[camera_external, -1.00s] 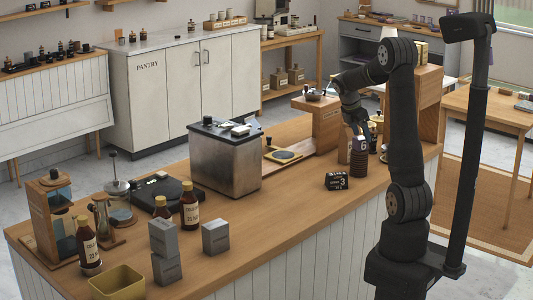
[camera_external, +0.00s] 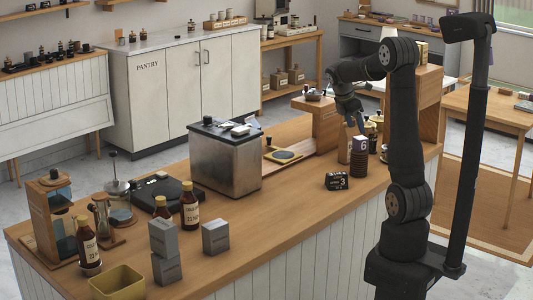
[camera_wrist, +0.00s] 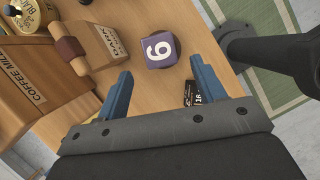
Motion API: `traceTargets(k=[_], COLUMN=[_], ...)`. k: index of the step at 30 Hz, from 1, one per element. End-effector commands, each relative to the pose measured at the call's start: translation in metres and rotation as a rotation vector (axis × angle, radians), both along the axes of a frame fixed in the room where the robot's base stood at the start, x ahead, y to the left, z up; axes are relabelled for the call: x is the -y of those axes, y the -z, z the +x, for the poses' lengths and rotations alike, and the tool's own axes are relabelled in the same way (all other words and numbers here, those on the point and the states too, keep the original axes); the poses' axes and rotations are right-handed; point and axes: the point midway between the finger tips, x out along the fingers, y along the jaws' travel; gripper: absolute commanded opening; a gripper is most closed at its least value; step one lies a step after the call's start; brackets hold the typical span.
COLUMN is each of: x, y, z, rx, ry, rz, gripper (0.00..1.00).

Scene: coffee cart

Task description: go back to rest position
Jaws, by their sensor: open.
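My gripper (camera_external: 355,119) is raised above the counter (camera_external: 285,212), over a dark ribbed stack (camera_external: 358,165) with a purple cube marked 6 (camera_external: 359,144) on top. In the wrist view my gripper (camera_wrist: 164,84) shows two blue fingers spread wide apart with nothing between them. The purple cube (camera_wrist: 161,50) lies beyond the fingertips, apart from them. A black block marked 3 (camera_external: 337,181) sits on the counter in front of the stack; part of it shows beside the right finger in the wrist view (camera_wrist: 192,93).
A metal-sided box (camera_external: 225,160), bottles (camera_external: 190,208) and grey blocks (camera_external: 215,237) stand further left on the counter.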

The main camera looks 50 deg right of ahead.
Motion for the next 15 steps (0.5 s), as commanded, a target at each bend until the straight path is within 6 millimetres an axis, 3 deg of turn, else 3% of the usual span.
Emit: traceTargets(k=[11, 15], x=[0.027, 0.027], y=[0.072, 0.043], z=[-0.012, -0.010], rx=[-0.003, 0.007], ry=[0.002, 0.000], rz=[0.002, -0.004], gripper=[0.63, 0.63])
